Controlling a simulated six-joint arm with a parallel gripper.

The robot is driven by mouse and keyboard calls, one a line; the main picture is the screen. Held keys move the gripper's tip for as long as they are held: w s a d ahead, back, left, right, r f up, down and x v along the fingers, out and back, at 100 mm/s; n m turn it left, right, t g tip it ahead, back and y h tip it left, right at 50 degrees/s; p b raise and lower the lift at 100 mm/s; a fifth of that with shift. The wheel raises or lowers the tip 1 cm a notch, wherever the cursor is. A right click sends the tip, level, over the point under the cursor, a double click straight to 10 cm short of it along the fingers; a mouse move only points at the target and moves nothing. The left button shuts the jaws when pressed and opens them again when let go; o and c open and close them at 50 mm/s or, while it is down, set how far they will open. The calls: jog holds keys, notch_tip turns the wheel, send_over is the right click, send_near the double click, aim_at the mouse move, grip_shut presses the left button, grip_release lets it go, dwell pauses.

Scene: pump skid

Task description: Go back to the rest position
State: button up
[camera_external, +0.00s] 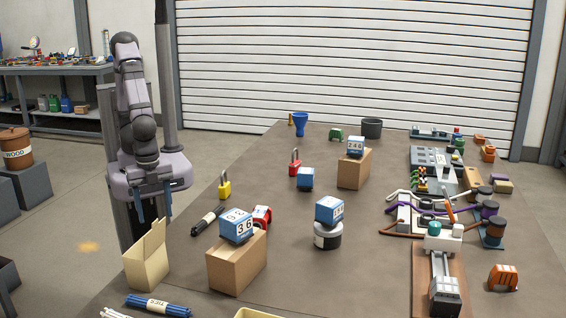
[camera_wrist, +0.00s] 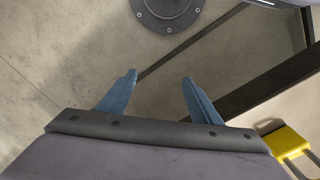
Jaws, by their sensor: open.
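My gripper (camera_external: 155,208) hangs at the left of the table in the external view, with my arm folded upright above it. Its two blue fingers point down and stand apart with nothing between them. In the wrist view the open gripper (camera_wrist: 159,85) also shows empty, over the grey floor and dark frame bars. A yellow padlock (camera_external: 224,188) stands on the table just right of my gripper. Part of the yellow padlock (camera_wrist: 285,142) shows at the lower right of the wrist view.
A pump skid (camera_external: 440,235) with hoses stands at the right.

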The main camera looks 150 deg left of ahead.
notch_tip(320, 180, up, 14)
jog(key=p, duration=1.2)
jog(key=shift+p, duration=0.4)
